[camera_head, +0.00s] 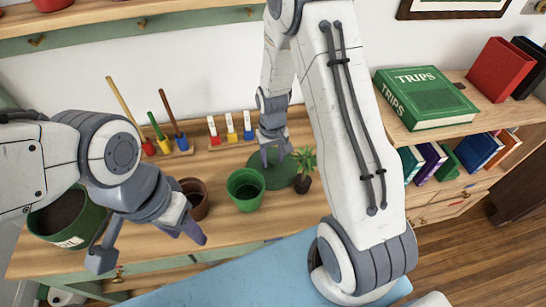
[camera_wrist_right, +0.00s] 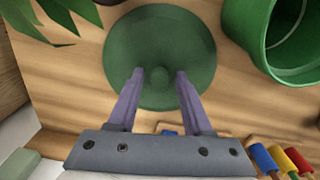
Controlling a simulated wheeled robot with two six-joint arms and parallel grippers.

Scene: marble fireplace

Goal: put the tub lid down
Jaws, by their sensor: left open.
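The tub lid (camera_head: 275,176), a dark green disc with a round knob, appears to lie flat on the wooden worktop between the green pot and a small plant. It also fills the upper middle of the right wrist view (camera_wrist_right: 140,40). My right gripper (camera_head: 276,158) is over the lid. In the right wrist view its two fingers (camera_wrist_right: 159,76) stand apart on either side of the knob, with a gap on each side. The green tub (camera_head: 93,223) with dark soil stands at the far left, partly behind my left arm. My left gripper (camera_head: 150,246) is open and empty at the worktop's front.
The green pot (camera_head: 244,190) and a brown pot (camera_head: 195,195) stand left of the lid. The small plant (camera_head: 304,168) is close on its right. Tools on a rack and small coloured bottles (camera_head: 231,128) line the back. A shelf with books (camera_head: 424,96) is at right.

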